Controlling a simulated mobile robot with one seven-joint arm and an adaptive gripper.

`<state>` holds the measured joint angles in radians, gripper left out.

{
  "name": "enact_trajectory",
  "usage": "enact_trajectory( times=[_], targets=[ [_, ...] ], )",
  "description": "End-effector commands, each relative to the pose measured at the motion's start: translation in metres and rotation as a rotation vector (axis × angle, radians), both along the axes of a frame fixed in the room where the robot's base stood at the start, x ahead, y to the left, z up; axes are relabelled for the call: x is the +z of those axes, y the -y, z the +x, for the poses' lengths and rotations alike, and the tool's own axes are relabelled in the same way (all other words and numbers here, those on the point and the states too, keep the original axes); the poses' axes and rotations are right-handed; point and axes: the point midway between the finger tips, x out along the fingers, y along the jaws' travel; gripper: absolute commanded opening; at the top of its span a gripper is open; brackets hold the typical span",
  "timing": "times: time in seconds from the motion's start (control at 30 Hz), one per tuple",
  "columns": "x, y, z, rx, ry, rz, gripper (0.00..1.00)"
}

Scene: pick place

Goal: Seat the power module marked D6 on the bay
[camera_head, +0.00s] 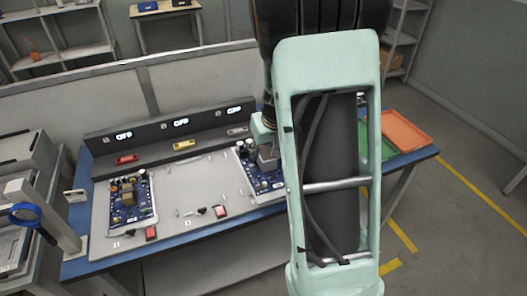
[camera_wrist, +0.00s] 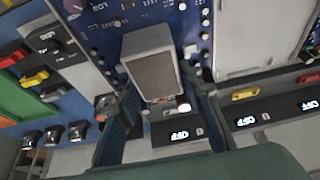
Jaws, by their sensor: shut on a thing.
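The power module (camera_wrist: 152,75) is a grey box with a brownish face; no D6 marking is readable. In the wrist view my gripper (camera_wrist: 164,100) has one finger on each side of it and is shut on it. In the head view the module (camera_head: 268,153) shows below my gripper (camera_head: 265,138), over the blue circuit board (camera_head: 249,172) at the right of the grey fixture. The board (camera_wrist: 98,25) also shows behind the module in the wrist view. Whether the module touches the board cannot be told. My arm hides the board's right part.
Another populated board (camera_head: 129,200) lies at the fixture's left, with a bare area (camera_head: 196,183) between. A dark console (camera_head: 160,140) with several OFF displays stands behind. Green (camera_head: 388,150) and orange (camera_head: 405,131) trays lie at right. A post with a blue ring (camera_head: 27,214) stands at left.

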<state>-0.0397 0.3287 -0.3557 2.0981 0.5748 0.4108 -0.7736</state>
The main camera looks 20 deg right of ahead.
Motion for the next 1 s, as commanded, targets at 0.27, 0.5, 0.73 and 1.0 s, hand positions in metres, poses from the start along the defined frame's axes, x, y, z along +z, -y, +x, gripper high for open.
enact_trajectory(
  times=[0.27,0.5,0.73,1.0],
  targets=[
    [0.014,0.001,0.002,0.000,0.005,-0.001,0.00],
    [0.022,0.001,0.002,-0.001,0.005,-0.001,0.00],
    [0.030,0.001,0.002,0.000,0.006,-0.002,0.00],
    [0.037,0.001,0.002,-0.002,0.006,-0.001,0.00]
  ],
)
